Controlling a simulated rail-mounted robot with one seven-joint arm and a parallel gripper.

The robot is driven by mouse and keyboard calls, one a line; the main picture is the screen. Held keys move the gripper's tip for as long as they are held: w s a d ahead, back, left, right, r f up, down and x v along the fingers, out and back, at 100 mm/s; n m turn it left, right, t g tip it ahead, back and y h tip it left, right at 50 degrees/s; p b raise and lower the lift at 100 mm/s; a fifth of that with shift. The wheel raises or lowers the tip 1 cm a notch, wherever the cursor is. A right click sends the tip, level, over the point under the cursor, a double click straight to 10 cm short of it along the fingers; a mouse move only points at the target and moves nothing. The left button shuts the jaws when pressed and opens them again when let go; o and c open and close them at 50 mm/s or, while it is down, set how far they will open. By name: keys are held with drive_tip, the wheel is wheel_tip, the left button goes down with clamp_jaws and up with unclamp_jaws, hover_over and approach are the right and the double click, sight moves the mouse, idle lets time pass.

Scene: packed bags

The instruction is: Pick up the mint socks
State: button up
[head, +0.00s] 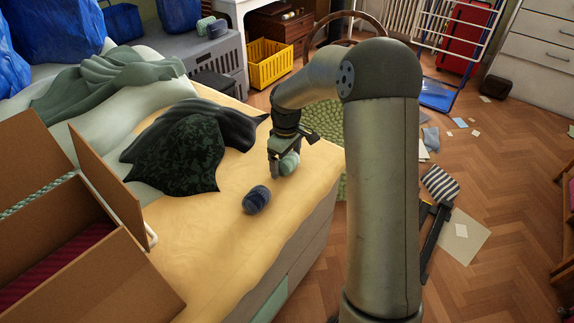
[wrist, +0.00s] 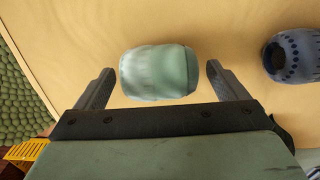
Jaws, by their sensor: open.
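The mint socks (head: 290,161), a rolled pale green bundle, lie on the tan bed surface near its right edge. In the wrist view the mint socks (wrist: 158,72) lie between and slightly beyond the fingers, with a gap on each side. My gripper (head: 279,163) is open and points down at the socks; it partly hides them in the head view. In the wrist view both fingers of my gripper (wrist: 155,85) show, spread apart and empty.
A dark blue rolled sock pair (head: 257,200) lies close by; it also shows in the wrist view (wrist: 295,56). Dark patterned clothing (head: 180,158) lies further left. An open cardboard box (head: 70,240) stands at the left front. Bare bed surface (head: 215,235) surrounds the blue pair.

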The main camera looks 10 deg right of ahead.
drive_tip(key=shift+f, duration=0.4)
drive_tip(key=c, duration=1.1)
drive_tip(key=shift+r, duration=0.1)
